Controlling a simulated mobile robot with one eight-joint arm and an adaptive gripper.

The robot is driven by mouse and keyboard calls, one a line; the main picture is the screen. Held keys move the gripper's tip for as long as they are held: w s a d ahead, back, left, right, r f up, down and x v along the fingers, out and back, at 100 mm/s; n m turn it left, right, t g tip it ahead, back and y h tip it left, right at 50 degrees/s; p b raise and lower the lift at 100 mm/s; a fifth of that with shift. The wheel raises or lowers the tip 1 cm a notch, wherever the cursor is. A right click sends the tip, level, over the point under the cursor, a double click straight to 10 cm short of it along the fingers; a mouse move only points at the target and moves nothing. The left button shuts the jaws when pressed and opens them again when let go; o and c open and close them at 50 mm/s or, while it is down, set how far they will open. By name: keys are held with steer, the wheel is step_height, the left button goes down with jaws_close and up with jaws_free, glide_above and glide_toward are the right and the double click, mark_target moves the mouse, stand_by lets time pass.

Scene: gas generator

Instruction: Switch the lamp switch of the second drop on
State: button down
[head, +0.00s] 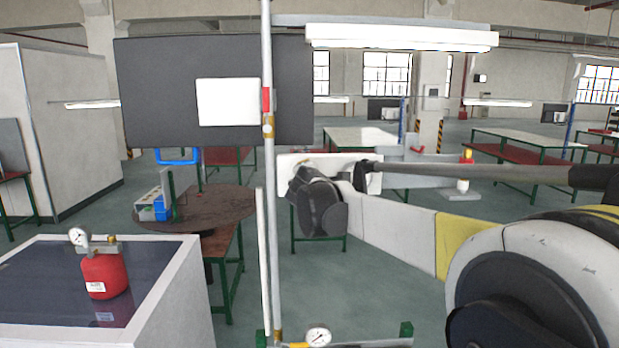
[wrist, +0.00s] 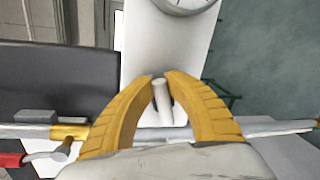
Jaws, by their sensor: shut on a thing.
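In the wrist view, the two yellow fingers of my gripper (wrist: 161,80) close around a short light-grey peg (wrist: 162,98), with their tips almost meeting beyond its end. Whether this peg is the lamp switch lever cannot be told. A white panel (wrist: 168,45) lies behind the fingertips. In the head view, a white lamp fixture (head: 400,37) hangs at the top, its underside bright. My arm reaches in from the right, and its dark wrist is in front of a white panel (head: 289,160); the fingers cannot be made out there.
A grey vertical pipe (head: 268,220) with a red handle (head: 266,100) stands left of my wrist; a pipe (wrist: 240,129) also crosses the wrist view. A dark board (head: 160,90) is behind it. A red bottle (head: 105,275) stands on a white cabinet at lower left.

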stand_by(0.5)
steer(key=c, duration=1.6)
jaws_free()
steer(key=shift+s, duration=0.15)
steer(key=d+v, duration=0.1)
steer(key=v, duration=1.1)
steer(key=shift+a, duration=0.45)
